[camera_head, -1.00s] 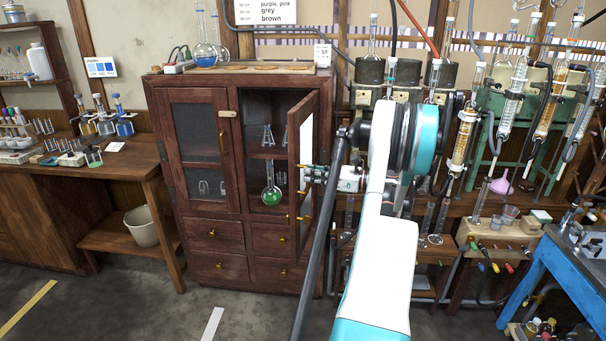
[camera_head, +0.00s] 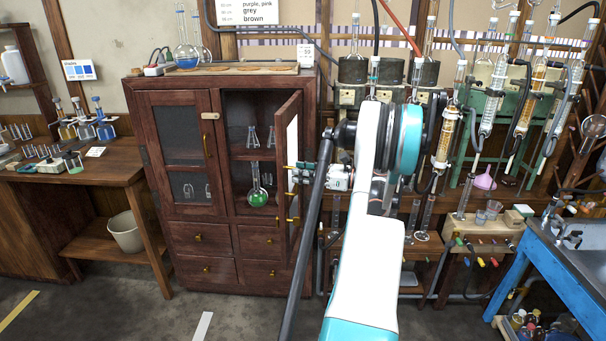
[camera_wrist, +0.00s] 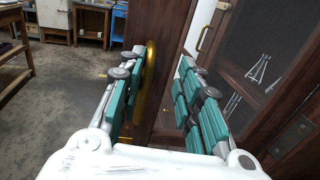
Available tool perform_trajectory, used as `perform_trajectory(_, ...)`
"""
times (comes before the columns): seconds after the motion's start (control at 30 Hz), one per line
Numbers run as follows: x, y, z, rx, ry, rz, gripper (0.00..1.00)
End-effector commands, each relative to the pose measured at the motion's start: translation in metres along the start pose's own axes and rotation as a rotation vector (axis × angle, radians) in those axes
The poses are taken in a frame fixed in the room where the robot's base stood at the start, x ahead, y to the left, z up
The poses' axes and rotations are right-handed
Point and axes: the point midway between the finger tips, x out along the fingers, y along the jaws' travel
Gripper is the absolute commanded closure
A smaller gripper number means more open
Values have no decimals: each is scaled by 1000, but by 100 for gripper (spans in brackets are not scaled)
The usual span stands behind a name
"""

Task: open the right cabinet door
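The dark wooden cabinet (camera_head: 178,85) stands centre-left in the head view. Its left glazed door (camera_head: 181,133) is closed. Its right door (camera_head: 290,118) stands swung well out, showing shelves and a flask with green liquid (camera_head: 258,197). My gripper (camera_head: 304,172) is at this door's free side, partly hidden by my arm. In the wrist view, my gripper's (camera_wrist: 157,105) teal-padded fingers are spread, with the right door (camera_wrist: 172,62) between them. The brass handle (camera_wrist: 149,80) is close beside the left finger; I cannot tell whether they touch.
A wooden bench (camera_head: 80,177) with a bucket (camera_head: 126,231) underneath stands left. Glassware and heating mantles (camera_head: 354,71) line the bench at right, and a blue table (camera_head: 566,266) is at far right. The floor before the cabinet is clear.

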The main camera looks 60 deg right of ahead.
Motion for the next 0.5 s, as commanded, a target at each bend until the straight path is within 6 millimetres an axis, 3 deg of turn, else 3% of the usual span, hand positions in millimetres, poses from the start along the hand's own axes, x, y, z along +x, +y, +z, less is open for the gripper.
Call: perform_trajectory(0.5,-6,1,-2,0,3,0,71)
